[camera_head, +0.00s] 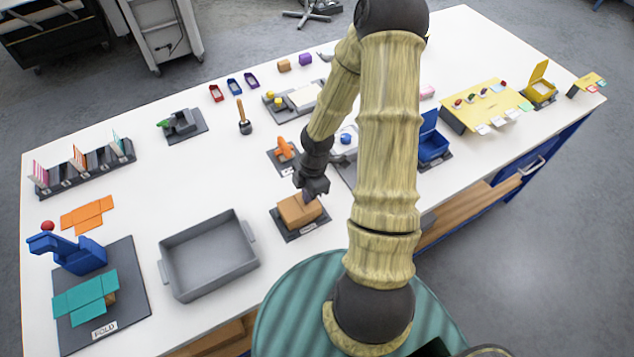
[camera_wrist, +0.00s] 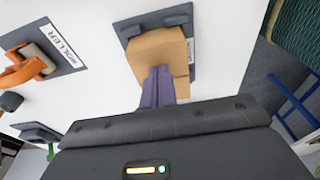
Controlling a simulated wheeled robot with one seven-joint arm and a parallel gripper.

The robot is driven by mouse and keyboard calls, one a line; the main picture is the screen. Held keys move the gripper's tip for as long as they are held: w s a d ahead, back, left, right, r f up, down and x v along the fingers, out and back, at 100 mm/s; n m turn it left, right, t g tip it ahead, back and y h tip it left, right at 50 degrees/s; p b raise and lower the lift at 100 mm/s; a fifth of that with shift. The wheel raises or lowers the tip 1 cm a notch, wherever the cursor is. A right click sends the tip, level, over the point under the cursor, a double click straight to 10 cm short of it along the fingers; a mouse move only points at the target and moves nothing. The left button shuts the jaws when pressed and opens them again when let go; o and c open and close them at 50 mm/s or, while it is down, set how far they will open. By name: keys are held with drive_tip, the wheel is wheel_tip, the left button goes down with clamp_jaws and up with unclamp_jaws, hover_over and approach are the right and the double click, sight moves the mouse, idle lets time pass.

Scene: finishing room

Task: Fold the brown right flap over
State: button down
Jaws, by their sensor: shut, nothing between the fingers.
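A brown cardboard box (camera_head: 296,211) sits on a dark grey base plate (camera_head: 290,236) with a white label, near the table's front edge. In the wrist view the box (camera_wrist: 157,45) shows a smooth brown face. A separate brown panel (camera_wrist: 182,88) shows beside the fingers; I cannot tell for sure if it is the right flap. My gripper (camera_head: 308,196) is shut and empty, its fingertips over the box. In the wrist view my closed fingers (camera_wrist: 158,72) overlap the box's lower edge and hide part of it. I cannot tell if they touch it.
A grey bin (camera_head: 208,257) stands to the left of the box. An orange roller (camera_head: 284,148) on its plate lies behind it. A blue open box (camera_head: 432,140) stands to the right, beyond my arm. White table is clear between bin and roller.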

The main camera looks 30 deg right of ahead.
drive_tip(key=shift+r+p, duration=0.7)
drive_tip(key=shift+r, duration=0.15)
wheel_tip(320, 180, up, 8)
drive_tip(key=p, duration=0.8)
idle(0.4)
drive_tip(key=s+a+r+m+t+h+b, duration=0.1)
drive_tip(key=s+a+r+m+b, duration=0.2)
drive_tip(key=m, duration=0.6)
drive_tip(key=s+a+r+m+t+b, duration=0.1)
drive_tip(key=s+a+r+m+b, duration=0.2)
drive_tip(key=r+m+b, duration=0.2)
drive_tip(key=m+b, duration=0.3)
drive_tip(key=m, duration=0.1)
drive_tip(key=shift+r+t+h, duration=0.25)
drive_tip(key=shift+t+h, duration=0.05)
drive_tip(key=shift+h, duration=0.1)
